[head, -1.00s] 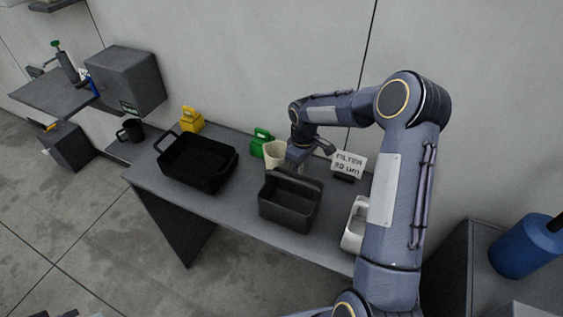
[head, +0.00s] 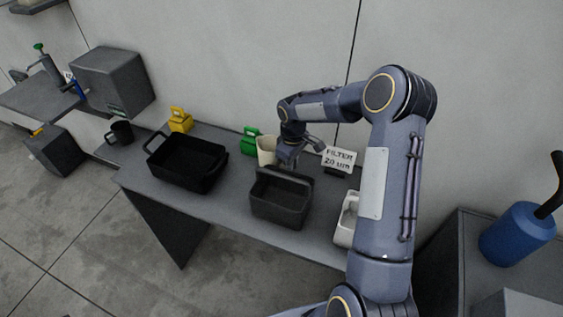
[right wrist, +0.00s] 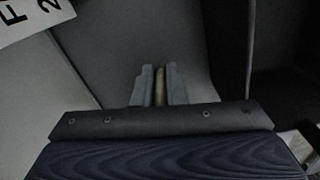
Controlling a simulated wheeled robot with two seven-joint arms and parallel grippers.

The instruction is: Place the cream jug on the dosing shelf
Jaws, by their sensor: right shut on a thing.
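The cream jug (head: 266,150) stands at or just above the back of the grey bench, beside a green object; I cannot tell if it touches the bench. My right gripper (head: 288,158) is at the jug's right side. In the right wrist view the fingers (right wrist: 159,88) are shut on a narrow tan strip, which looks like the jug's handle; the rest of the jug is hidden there. A grey wall shelf (head: 28,100) with a hand pump is at the far left and may be the dosing shelf. My left gripper is out of view.
A black tray (head: 188,179) and a dark grey bin (head: 279,210) stand on the bench (head: 228,205). Green (head: 251,141) and yellow (head: 180,121) objects, a filter sign (head: 339,158) and a white container (head: 346,225) are near. A black mug (head: 121,132) is at left.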

